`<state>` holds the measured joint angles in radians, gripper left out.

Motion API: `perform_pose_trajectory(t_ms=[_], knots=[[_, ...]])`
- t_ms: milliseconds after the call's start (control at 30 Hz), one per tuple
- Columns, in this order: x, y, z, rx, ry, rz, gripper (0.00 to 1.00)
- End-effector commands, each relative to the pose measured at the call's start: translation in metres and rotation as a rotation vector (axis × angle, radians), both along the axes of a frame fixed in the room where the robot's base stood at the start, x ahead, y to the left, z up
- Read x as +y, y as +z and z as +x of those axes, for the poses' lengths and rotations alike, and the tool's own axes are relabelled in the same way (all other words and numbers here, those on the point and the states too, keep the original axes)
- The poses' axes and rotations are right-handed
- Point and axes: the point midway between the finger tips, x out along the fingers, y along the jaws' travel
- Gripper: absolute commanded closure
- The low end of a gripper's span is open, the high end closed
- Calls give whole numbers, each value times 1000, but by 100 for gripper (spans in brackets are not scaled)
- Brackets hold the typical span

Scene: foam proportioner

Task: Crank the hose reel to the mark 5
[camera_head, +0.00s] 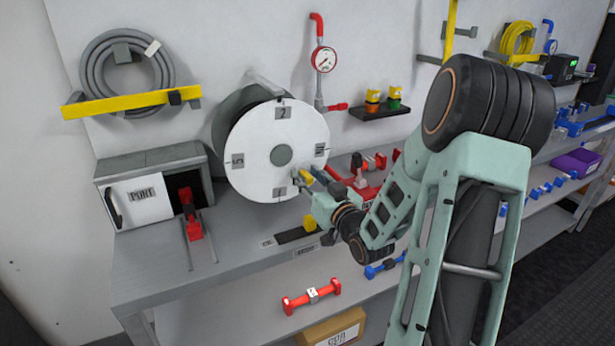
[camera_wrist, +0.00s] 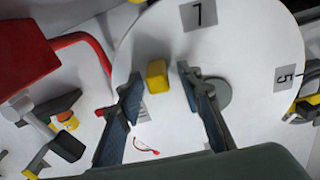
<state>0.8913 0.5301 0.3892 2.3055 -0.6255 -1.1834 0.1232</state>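The hose reel's white disc (camera_head: 262,140) faces me above the bench, with a grey hub (camera_head: 281,155). Its plates read 2 at the top, 1 at the bottom and what looks like 5 at the left; the right plate is hard to read. In the wrist view, the disc (camera_wrist: 220,50) shows the 5 plate (camera_wrist: 289,77) at the right. The yellow crank handle (camera_wrist: 157,77) stands out from the disc, near its lower right in the head view (camera_head: 305,176). My gripper (camera_wrist: 157,82) is open, its fingers on either side of the handle with visible gaps.
A small cabinet (camera_head: 140,195) stands left of the reel. A red pressure gauge (camera_head: 323,59) and a black shelf with two small containers (camera_head: 380,112) are on the wall to its right. A coiled hose (camera_head: 92,68) hangs at upper left.

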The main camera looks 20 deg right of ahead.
Motion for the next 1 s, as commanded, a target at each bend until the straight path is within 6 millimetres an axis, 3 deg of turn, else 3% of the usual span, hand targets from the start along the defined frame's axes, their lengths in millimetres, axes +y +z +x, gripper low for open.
perform_pose_trajectory(t_ms=[67,367,767,1000], knots=[[0,0,0,0,0,0,67],[0,0,0,0,0,0,100],[0,0,0,-1,0,3,100],[0,-2,12,-1,0,36,100]])
